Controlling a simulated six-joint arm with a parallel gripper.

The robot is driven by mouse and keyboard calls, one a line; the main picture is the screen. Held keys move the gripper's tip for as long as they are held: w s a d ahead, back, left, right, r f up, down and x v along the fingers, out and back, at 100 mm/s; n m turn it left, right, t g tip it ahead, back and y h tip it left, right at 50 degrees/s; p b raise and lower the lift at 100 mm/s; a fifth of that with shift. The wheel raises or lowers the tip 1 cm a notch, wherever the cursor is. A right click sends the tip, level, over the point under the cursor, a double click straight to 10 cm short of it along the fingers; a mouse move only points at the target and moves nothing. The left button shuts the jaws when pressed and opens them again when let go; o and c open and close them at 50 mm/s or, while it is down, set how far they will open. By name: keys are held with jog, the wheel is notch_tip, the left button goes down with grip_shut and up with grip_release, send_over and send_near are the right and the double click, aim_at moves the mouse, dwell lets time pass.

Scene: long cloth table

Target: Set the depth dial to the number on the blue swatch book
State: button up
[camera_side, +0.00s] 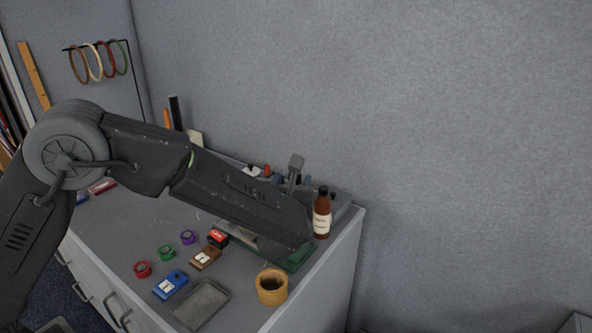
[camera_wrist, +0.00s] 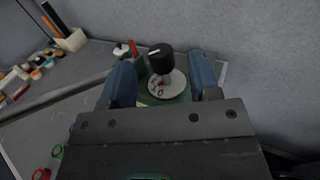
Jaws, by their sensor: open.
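The depth dial shows in the wrist view as a black knob (camera_wrist: 161,56) over a white numbered disc (camera_wrist: 174,84) on a green base. A white mark shows on top of the knob. The disc's figures are partly hidden and too small to read surely. My gripper (camera_wrist: 161,66) is open, with one blue finger on each side of the knob; I cannot tell whether either touches it. In the side view my arm hides the dial, leaving part of the green base (camera_side: 300,258) visible. The blue swatch book (camera_side: 170,284) lies near the table front; its white label is unreadable.
A brown book (camera_side: 205,257) and a red-and-black one (camera_side: 218,238) lie behind the blue one. Tape rolls (camera_side: 166,252), a grey tray (camera_side: 201,304) and a tan cup (camera_side: 271,287) stand nearby. A brown bottle (camera_side: 322,213) stands close right of my arm's end.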

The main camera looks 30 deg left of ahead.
jog(key=x, duration=0.6)
jog(key=shift+w+a, duration=0.1)
jog(key=c, duration=0.9)
